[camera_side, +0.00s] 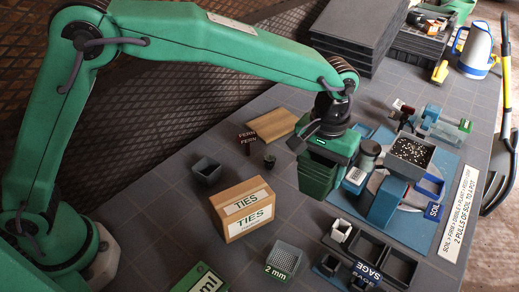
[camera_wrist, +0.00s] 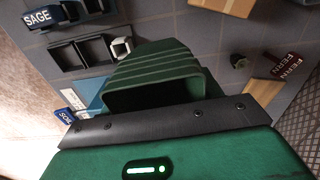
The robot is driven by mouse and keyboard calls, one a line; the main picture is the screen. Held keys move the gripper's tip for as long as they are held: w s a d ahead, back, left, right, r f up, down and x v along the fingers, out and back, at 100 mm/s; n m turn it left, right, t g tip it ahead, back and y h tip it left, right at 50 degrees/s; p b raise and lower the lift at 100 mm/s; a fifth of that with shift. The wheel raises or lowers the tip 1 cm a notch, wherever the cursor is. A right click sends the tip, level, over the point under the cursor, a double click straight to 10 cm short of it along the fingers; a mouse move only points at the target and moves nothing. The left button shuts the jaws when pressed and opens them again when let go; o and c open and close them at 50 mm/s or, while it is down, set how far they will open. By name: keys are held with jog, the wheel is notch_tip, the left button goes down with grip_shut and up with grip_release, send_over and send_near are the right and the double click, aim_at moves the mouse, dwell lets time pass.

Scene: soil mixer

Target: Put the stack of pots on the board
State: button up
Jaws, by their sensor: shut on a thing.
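The stack of pots (camera_side: 317,177) is dark green, with several nested rims. My gripper (camera_side: 330,148) is shut on it, and it hangs below the jaws. I cannot tell whether its bottom touches the table. In the wrist view the stack (camera_wrist: 155,78) sits tilted just ahead of the dark jaw edge (camera_wrist: 165,125), which hides part of it. The board (camera_side: 268,131) is light wood and lies flat on the table, left of and behind the stack. Its top looks bare. The board also shows at the right of the wrist view (camera_wrist: 264,92).
A FERN label (camera_side: 247,138) stands by the board's left end, and a small dark pot (camera_side: 269,161) in front of it. A TIES box (camera_side: 243,208) and a grey pot (camera_side: 207,171) stand left. The soil mixer (camera_side: 383,200) is close on the right. Black trays (camera_side: 370,247) lie in front.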

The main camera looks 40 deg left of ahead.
jog(key=w+a, duration=0.5)
jog(key=a, duration=0.4)
jog(key=w+a+r, duration=0.1)
jog(key=w+a, duration=0.4)
jog(key=a, duration=0.4)
jog(key=shift+w+r+m, duration=0.3)
jog(key=shift+w+m, duration=0.05)
jog(key=shift+m, duration=0.05)
jog(key=shift+a, duration=0.2)
send_over(264, 132)
notch_tip(264, 132, down, 7)
jog(key=shift+a+f, duration=0.1)
jog(key=shift+f, duration=1.9)
jog(key=shift+f, duration=0.1)
